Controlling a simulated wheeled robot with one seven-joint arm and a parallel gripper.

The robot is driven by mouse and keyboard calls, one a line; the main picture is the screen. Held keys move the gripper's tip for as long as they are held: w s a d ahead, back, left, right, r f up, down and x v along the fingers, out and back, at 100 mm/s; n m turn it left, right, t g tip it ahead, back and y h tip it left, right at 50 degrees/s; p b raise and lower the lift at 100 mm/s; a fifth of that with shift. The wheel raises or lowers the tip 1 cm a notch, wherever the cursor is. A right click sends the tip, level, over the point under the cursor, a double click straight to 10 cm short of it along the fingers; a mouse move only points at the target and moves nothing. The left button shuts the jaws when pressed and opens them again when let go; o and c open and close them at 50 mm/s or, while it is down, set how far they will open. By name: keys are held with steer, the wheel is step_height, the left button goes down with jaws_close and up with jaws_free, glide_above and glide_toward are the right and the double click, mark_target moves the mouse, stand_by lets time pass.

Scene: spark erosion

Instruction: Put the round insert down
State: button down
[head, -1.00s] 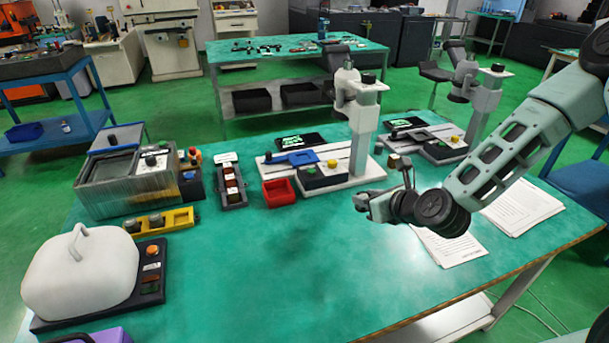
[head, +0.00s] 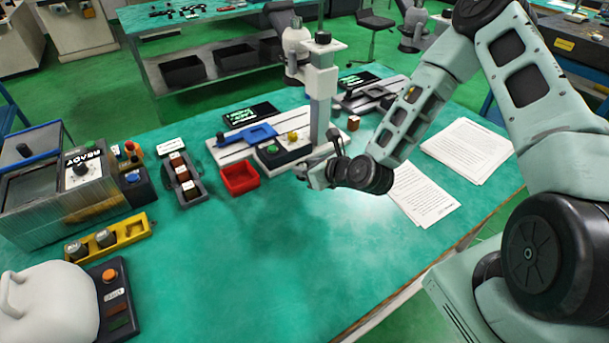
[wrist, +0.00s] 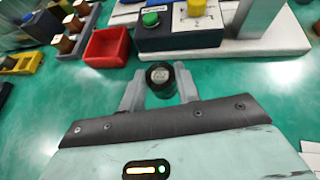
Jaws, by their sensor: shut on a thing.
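In the wrist view the round insert (wrist: 160,77), a small dark cylinder with a grey round top face, sits between the two grey fingers of my gripper (wrist: 160,90). The fingers are shut on it from both sides. In the head view my gripper (head: 311,175) is over the green table (head: 240,250), in front of the measuring stand and right of the red tray. The insert cannot be made out clearly there. A yellow holder (head: 130,232) at the left carries two round grey pieces (head: 76,249) and has empty room at its right end.
The red tray (head: 238,187) looks empty. Behind my gripper stand a button box (head: 281,153) and a grey column (head: 321,95). A rack of labelled blocks (head: 183,175) is left of the tray. Papers (head: 467,149) lie at right. The middle front table is clear.

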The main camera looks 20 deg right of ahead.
steer(key=shift+f, duration=1.9)
steer(key=shift+f, duration=0.15)
steer(key=c, duration=1)
jaws_free()
